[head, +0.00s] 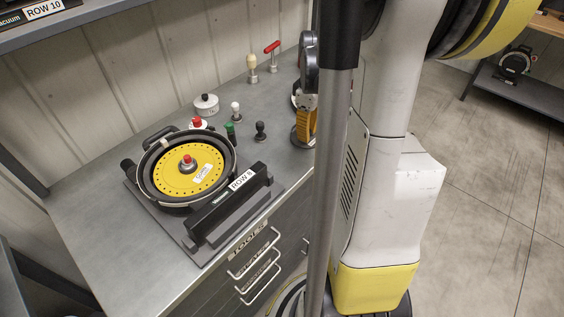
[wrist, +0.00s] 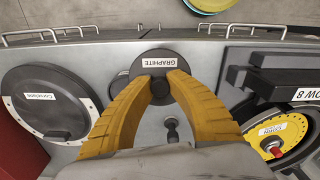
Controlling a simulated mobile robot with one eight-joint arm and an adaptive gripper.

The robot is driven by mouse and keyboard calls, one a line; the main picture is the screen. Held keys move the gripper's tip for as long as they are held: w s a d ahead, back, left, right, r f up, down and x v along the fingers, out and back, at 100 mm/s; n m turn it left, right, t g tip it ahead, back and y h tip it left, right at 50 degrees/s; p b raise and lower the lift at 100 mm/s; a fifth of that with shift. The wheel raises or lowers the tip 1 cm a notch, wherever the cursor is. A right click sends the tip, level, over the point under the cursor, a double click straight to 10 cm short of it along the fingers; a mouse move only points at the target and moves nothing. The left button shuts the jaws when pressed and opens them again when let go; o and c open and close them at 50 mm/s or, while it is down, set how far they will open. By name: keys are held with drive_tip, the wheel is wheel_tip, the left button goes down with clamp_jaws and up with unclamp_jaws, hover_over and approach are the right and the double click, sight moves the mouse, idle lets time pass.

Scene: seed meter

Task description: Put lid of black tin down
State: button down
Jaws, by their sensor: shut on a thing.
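In the wrist view, my gripper (wrist: 156,88) is shut on a round black lid (wrist: 153,55) with a white GRAPHITE label. The lid is near the bench's drawer-side edge; I cannot tell whether it touches the bench top. A dark round shape (wrist: 118,88), possibly the black tin, shows partly just left of the lid. The lid and the left finger hide the rest of it. In the head view, my gripper's yellow-orange fingers (head: 304,128) show only partly beside my arm, and the lid cannot be made out clearly.
The seed meter with its yellow plate (head: 185,170) stands on a dark base on the bench. A large dark disc (wrist: 48,98) lies left in the wrist view. A small black knob (head: 260,131) and a white pot (head: 206,104) stand nearby. Drawer handles (wrist: 262,28) line the bench edge.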

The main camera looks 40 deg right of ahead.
drive_tip(key=b, duration=0.2)
hover_over(285, 162)
wheel_tip(285, 162, down, 4)
wheel_tip(285, 162, down, 4)
drive_tip(key=shift+b, duration=0.9)
drive_tip(key=shift+s+r, duration=0.1)
drive_tip(key=shift+r, duration=0.05)
drive_tip(key=c, duration=1.8)
unclamp_jaws()
drive_tip(key=shift+f, duration=0.2)
drive_tip(key=o, duration=0.4)
